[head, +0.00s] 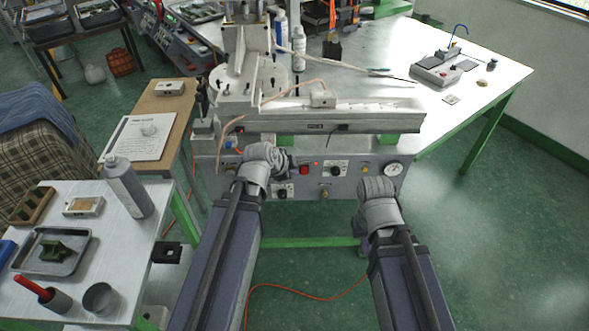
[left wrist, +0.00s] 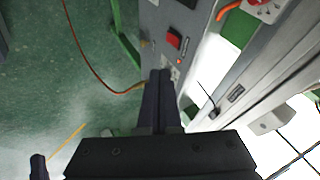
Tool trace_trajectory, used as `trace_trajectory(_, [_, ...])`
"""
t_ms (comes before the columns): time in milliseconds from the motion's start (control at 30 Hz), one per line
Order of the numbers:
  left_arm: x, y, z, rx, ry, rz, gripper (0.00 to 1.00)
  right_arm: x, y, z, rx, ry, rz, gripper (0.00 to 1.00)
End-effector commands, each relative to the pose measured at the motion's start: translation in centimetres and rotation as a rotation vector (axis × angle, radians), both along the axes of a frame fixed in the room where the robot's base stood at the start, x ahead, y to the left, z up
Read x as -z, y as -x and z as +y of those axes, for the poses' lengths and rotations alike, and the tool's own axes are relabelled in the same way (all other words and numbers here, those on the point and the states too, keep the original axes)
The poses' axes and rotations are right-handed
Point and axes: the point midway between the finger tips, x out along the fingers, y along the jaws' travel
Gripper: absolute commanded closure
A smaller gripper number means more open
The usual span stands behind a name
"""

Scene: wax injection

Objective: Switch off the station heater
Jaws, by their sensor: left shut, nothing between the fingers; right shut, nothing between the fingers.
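The wax station's grey front panel (head: 232,184) carries a red switch (head: 303,169), which I take for the heater switch. It also shows as a red rocker in the left wrist view (left wrist: 174,40), just beyond and right of my left fingertips. Whether it is on or off, I cannot tell. My left gripper (left wrist: 160,76) is shut and empty, its fingers pointing at the panel; they look apart from the switch. In the head view my left wrist hides part of the panel. My right gripper (head: 362,244) is low, below the panel, largely hidden by its wrist; it is shut and empty.
Right of the switch are a black knob (head: 333,169) and a round gauge (head: 393,170). The station's metal rail (head: 345,118) overhangs the panel. An orange cable (head: 290,288) hangs below. A side table with a grey bottle (head: 128,186) stands left. Floor at right is clear.

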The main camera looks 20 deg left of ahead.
Motion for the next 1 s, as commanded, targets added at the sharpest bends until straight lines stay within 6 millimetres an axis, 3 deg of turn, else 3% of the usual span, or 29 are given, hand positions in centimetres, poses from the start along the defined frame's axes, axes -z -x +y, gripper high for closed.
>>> trace_trajectory(333, [1.3, 0.3, 0.3, -0.002, 0.027, 0.086, 1.0, 0.3, 0.0, 0.0, 0.0, 0.0, 0.0, 1.0])
trace_trajectory(667, [1.4, 0.4, 0.3, -0.001, 0.028, 0.09, 1.0, 0.4, 0.0, 0.0, 0.0, 0.0, 0.0, 1.0])
trace_trajectory(1000, [3.7, -0.9, -0.2, -0.001, 0.026, 0.09, 1.0, 2.7, 0.0, 0.0, 0.0, 0.0, 0.0, 1.0])
